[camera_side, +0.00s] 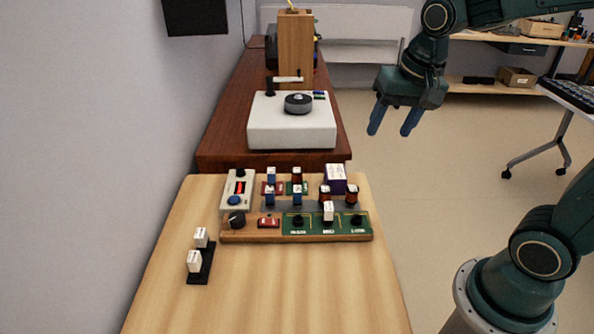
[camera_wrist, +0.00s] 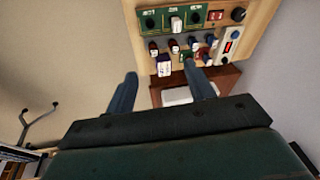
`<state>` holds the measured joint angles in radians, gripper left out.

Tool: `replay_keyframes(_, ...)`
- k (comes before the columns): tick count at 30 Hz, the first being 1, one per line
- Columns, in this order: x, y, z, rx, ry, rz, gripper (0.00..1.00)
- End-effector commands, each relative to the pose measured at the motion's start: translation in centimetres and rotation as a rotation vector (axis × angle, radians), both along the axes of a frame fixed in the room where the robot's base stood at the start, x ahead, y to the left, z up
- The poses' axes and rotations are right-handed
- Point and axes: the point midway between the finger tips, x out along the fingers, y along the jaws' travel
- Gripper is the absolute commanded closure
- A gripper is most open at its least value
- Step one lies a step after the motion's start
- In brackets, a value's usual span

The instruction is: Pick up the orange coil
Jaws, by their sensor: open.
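Several reddish-orange coils with white-labelled tops stand on the test board (camera_side: 228,238). One coil (camera_side: 325,194) is right of centre, another coil (camera_side: 352,194) is near the right end, and a third coil (camera_side: 297,174) is in the back row. I cannot tell which is the one named orange. In the wrist view, coils of this colour (camera_wrist: 153,48) show at the upper middle. My gripper (camera_side: 390,131) is open and empty, raised beyond the table's right edge, well apart from the coils. Its two fingers also show in the wrist view (camera_wrist: 160,70).
A meter (camera_side: 237,192) stands at left. A black holder (camera_side: 201,266) carries two white-topped pieces. A white device (camera_side: 291,135) sits on the dark bench behind. The table's front (camera_side: 270,300) is clear.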

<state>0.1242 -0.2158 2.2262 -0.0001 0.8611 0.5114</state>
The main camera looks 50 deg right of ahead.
Motion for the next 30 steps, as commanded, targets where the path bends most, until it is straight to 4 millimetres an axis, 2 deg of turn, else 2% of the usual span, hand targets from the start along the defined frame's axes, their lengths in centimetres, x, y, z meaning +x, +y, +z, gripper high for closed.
replay_keyframes(3, 2.1, -1.0, -1.4, 0.027, 0.040, -0.107, 0.46)
replay_keyframes(11, 6.2, -3.4, -4.9, 0.077, 0.115, -0.343, 0.46)
replay_keyframes(18, 9.3, -5.7, -9.2, 0.111, 0.182, -0.562, 0.46)
replay_keyframes(24, 11.0, -7.3, -12.4, 0.130, 0.224, -0.707, 0.46)
replay_keyframes(30, 11.6, -8.0, -13.8, 0.136, 0.240, -0.771, 0.46)
